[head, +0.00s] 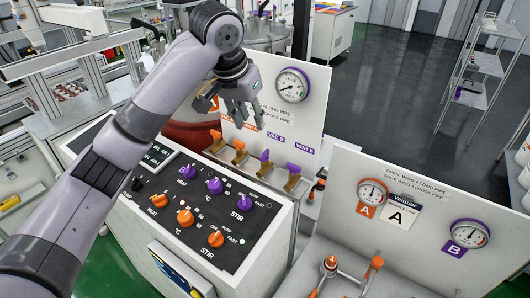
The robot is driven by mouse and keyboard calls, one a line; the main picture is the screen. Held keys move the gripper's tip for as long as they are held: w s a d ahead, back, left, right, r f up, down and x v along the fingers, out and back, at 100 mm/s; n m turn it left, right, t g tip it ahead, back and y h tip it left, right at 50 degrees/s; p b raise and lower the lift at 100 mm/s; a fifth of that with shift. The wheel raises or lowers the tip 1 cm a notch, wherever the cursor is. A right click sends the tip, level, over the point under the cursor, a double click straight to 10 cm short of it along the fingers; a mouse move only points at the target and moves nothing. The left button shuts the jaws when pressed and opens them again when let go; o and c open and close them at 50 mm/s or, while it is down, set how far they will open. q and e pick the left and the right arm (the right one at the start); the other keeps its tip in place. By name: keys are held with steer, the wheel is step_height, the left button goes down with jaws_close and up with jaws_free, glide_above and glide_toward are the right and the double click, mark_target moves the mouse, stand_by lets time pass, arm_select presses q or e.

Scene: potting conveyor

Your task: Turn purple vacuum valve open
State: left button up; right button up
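The purple valve handle under the "VAC B" label (265,155) stands on a brass-coloured body in the row in front of the white upright panel. A second purple handle (294,169) sits to its right under "VENT B". I cannot tell whether the VAC B wing lies along or across its pipe. My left gripper (236,114) hangs above and to the left of the VAC B handle, in front of the panel, apart from the handle. Its fingers look spread and empty. It hides part of the panel's lettering. My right gripper is not in view.
Two orange handles (239,147) stand left of the purple ones. A gauge (291,85) is on the panel. The control box (172,206) with purple and orange knobs is in front. A second gauge panel (415,215) stands at right, with orange-handled valves before it.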

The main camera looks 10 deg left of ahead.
mark_target(263, 154)
arm_select(q)
steer(key=p+x, duration=0.4)
steer(key=x, duration=1.1)
steer(key=shift+d, duration=0.1)
